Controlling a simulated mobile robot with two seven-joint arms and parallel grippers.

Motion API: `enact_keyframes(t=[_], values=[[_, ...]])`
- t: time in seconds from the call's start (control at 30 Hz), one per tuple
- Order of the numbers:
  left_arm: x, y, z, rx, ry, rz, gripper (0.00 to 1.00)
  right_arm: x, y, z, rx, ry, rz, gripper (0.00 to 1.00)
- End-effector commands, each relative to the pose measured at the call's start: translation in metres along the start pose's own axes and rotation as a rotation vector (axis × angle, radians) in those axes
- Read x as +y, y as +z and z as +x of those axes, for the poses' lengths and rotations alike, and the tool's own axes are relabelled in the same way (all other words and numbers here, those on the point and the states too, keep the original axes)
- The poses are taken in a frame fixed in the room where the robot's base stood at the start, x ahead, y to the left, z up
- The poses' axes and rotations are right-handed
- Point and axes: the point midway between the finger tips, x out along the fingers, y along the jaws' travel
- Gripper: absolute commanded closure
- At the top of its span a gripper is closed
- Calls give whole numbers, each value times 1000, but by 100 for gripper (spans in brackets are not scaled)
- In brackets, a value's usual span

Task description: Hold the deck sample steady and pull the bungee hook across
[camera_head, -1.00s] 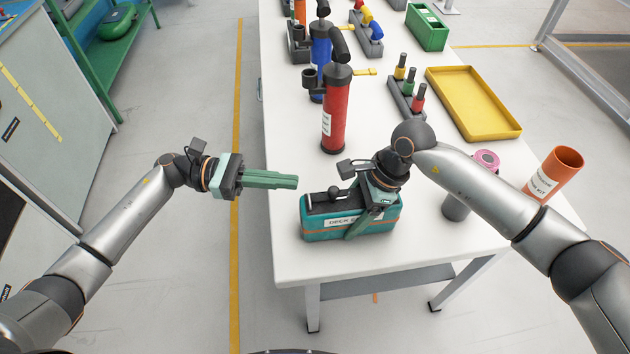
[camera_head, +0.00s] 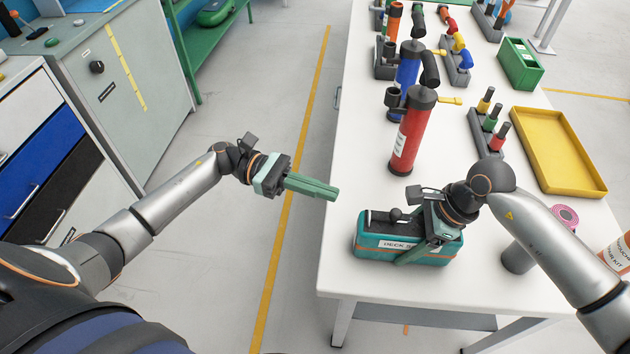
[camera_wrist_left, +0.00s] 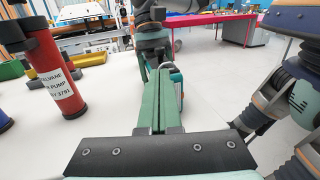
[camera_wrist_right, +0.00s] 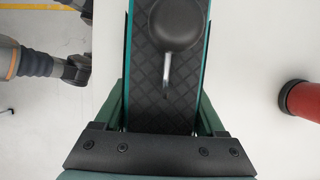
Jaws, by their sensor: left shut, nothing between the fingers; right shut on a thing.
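The deck sample (camera_head: 370,242), a teal block with a dark top and an orange stripe, lies near the front of the white bench. My right gripper (camera_head: 424,236) is shut across its right part; the right wrist view shows green fingers along both sides of the sample (camera_wrist_right: 150,95). The bungee hook's black ball knob (camera_head: 396,214) stands on top of the sample; the knob (camera_wrist_right: 176,24) and a metal shank show over the diamond-patterned top. My left gripper (camera_head: 326,189) is shut and empty, left of the sample and apart from it, around the bench's left edge.
A red pump (camera_head: 409,135) stands behind the sample. A grey cylinder (camera_head: 518,257) and a pink tape roll (camera_head: 564,217) are to the right. A yellow tray (camera_head: 556,152) lies farther back. The bench's front left corner is clear.

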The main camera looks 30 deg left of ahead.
Motion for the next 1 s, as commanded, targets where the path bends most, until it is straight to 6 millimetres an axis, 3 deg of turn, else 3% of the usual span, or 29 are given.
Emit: enact_keyframes(t=[0.2, 0.4, 0.6, 1.0], values=[[0, 1, 49, -3, -2, 1, 100, 0, 0, 0, -1, -1, 0, 93], [0, 1, 79, -2, -1, 0, 100, 0, 0, 0, -1, -1, 0, 93], [0, 0, 91, 0, 1, 0, 100, 0, 0, 0, -1, -1, -1, 93], [1, 0, 95, -1, 0, 0, 100, 0, 0, 0, -1, -1, -1, 93]])
